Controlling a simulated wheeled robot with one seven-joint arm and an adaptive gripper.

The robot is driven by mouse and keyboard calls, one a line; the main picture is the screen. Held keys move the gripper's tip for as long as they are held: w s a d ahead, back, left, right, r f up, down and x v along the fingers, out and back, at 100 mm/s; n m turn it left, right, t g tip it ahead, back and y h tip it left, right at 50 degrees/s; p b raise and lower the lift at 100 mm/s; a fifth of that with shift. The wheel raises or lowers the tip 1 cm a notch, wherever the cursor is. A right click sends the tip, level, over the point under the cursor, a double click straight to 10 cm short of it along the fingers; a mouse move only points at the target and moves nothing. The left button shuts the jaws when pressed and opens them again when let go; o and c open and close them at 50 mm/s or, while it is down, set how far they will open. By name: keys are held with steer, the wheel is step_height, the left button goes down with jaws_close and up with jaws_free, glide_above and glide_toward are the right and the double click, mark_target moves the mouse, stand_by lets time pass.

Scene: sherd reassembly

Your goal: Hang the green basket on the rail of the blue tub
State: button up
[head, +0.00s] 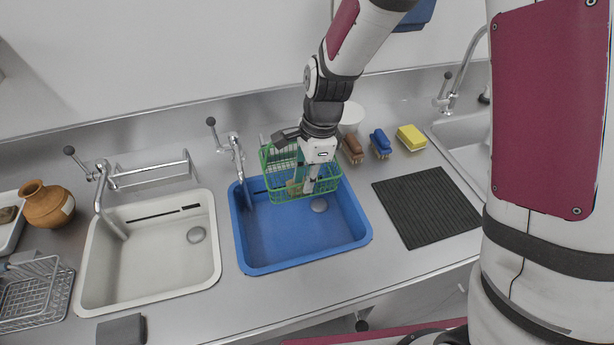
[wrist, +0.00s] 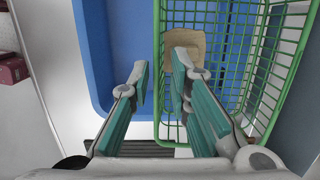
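A tan block (head: 293,187) lies in the basket and also shows in the wrist view (wrist: 188,48). My gripper (wrist: 163,78) is over the basket, its fingers on either side of one basket wall, one outside and one inside. A gap shows between the fingers, so it looks open. My arm hides part of the basket, and I cannot tell whether it touches the rail.
A white sink (head: 88,270) is left of the tub, with a wire rack (head: 40,298) beyond it. A black ribbed mat (head: 427,207) lies to the right.

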stand_by(0.3)
step_height(320, 180, up, 11)
steer(key=d, duration=0.2)
steer(key=s+d+r+n+t+h, duration=0.1)
steer(key=s+d+r+n+t, duration=0.1)
steer(key=s+d+r+n, duration=0.4)
steer(key=s+d+r+n+t, duration=0.3)
steer(key=s+d+r+n, duration=0.3)
steer(key=s+n, duration=0.3)
steer(key=s+r, duration=0.1)
steer(key=s, duration=0.3)
steer(key=shift+s+d+n+h, duration=0.15)
steer(key=shift+d+n+h, duration=0.25)
steer(key=shift+r, duration=0.15)
stand_by(1.1)
